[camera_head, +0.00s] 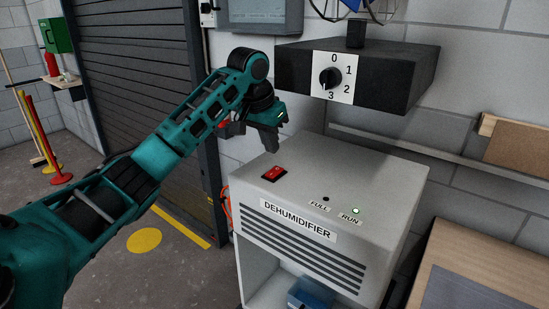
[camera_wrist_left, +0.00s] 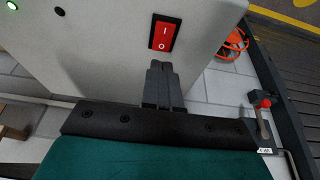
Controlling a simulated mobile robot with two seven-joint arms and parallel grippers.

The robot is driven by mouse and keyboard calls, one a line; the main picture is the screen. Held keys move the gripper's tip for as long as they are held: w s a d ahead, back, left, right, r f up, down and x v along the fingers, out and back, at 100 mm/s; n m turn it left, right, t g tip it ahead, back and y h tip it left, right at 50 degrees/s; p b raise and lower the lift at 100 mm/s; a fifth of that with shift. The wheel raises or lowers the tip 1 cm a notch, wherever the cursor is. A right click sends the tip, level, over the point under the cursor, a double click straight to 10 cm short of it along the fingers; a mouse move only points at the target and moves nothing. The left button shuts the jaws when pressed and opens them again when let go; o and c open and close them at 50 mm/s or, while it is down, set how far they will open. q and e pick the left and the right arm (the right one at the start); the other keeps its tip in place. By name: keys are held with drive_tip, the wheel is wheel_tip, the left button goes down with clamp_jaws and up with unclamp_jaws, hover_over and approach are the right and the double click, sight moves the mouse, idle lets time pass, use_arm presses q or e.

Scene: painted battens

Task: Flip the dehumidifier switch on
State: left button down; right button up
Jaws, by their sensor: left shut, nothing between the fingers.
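The dehumidifier (camera_head: 375,185) is a pale grey box with a label and slatted vents on its front. Its red rocker switch (camera_head: 274,174) is on the top left. In the left wrist view the switch (camera_wrist_left: 165,33) shows I and O marks; I cannot tell which side is pressed down. The RUN light (camera_head: 356,211) glows green and the FULL light (camera_head: 325,199) is dark. My left gripper (camera_head: 271,146) is shut and empty, above the switch in the head view. Its fingertips (camera_wrist_left: 158,66) show just beside the O end in the left wrist view; contact is not visible.
A dark box with a numbered dial (camera_head: 330,78) juts from the wall above the dehumidifier. A dark roller shutter (camera_head: 140,90) stands behind my arm. A wooden-edged surface (camera_head: 480,265) is at the lower right. An orange coil (camera_wrist_left: 233,43) lies beside the dehumidifier.

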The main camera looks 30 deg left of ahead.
use_arm(q)
drive_tip(key=s+v, duration=0.1)
drive_tip(key=v, duration=0.7)
drive_tip(key=shift+a, duration=0.2)
drive_tip(key=shift+s+r, duration=0.1)
drive_tip(key=shift+s, duration=0.05)
